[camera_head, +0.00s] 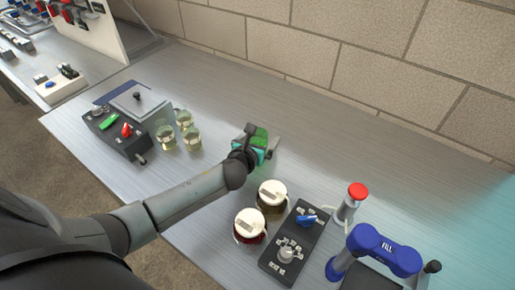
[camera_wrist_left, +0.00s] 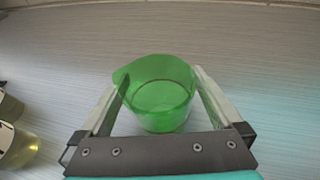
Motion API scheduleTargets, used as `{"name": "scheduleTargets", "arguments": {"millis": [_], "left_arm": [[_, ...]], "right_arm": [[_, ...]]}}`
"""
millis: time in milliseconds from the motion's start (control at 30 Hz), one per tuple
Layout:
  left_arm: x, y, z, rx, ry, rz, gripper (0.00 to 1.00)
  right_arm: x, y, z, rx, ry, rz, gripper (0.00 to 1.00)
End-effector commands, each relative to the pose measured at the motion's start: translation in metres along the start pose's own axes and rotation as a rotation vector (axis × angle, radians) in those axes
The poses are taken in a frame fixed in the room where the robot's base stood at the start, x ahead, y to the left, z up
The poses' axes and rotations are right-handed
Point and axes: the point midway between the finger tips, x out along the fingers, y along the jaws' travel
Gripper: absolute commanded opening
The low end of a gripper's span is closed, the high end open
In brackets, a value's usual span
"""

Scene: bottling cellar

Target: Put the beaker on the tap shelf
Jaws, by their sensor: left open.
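The beaker is green and see-through, and it stands upright on the metal bench. In the left wrist view the beaker (camera_wrist_left: 158,98) sits between the two fingers of my left gripper (camera_wrist_left: 160,73), which is open around it. In the head view my left gripper (camera_head: 258,146) reaches over the middle of the bench and partly hides the green beaker (camera_head: 260,134). A blue tap marked FILL (camera_head: 385,250) stands at the lower right. I cannot clearly make out a shelf at it. My right gripper is not in view.
Two lidded jars (camera_head: 271,195) and a black control panel (camera_head: 293,243) stand between my left gripper and the tap. A red-topped post (camera_head: 356,192) is beside the tap. Several small glasses (camera_head: 166,137) stand at the left. The bench is clear toward the brick wall.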

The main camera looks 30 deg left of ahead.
Motion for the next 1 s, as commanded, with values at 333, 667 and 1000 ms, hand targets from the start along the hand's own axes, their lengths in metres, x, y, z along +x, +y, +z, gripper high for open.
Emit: {"name": "scheduleTargets", "arguments": {"millis": [333, 667, 1000], "left_arm": [[0.0018, -0.0002, 0.0006, 0.0, 0.0, 0.0, 0.91], [0.0016, -0.0001, 0.0004, 0.0, 0.0, 0.0, 0.54], [0.0016, 0.0001, 0.0003, 0.001, 0.0, 0.0, 0.16]], "right_arm": [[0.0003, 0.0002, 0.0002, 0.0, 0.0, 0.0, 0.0], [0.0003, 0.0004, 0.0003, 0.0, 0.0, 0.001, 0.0], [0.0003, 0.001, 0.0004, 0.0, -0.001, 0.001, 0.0]]}}
